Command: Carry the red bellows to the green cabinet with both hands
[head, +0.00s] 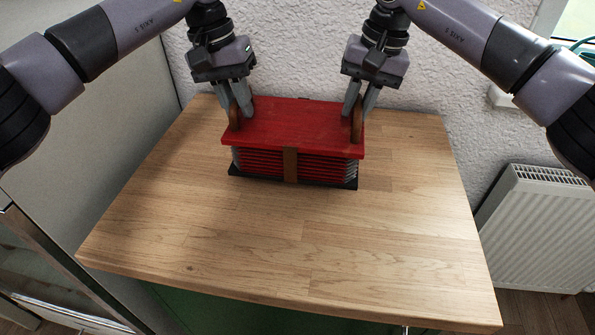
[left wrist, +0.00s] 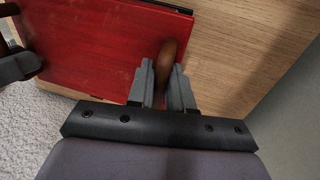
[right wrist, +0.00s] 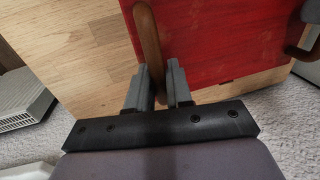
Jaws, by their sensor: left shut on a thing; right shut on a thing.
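The red bellows (head: 292,122) has a flat red top, pleated sides, a brown strap at the front and a dark base. It sits on or just above the wooden top of the green cabinet (head: 200,225), towards the back; I cannot tell if it touches. My left gripper (head: 238,112) is shut on the brown handle (left wrist: 166,62) at its left end. My right gripper (head: 359,110) is shut on the brown handle (right wrist: 149,40) at its right end. The cabinet's green front (head: 250,312) shows below the top's front edge.
The wooden top is bare in front of the bellows and to both sides. A textured white wall (head: 290,60) stands close behind. A white radiator (head: 540,230) is at the right, and a pale cabinet or appliance (head: 70,150) is at the left.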

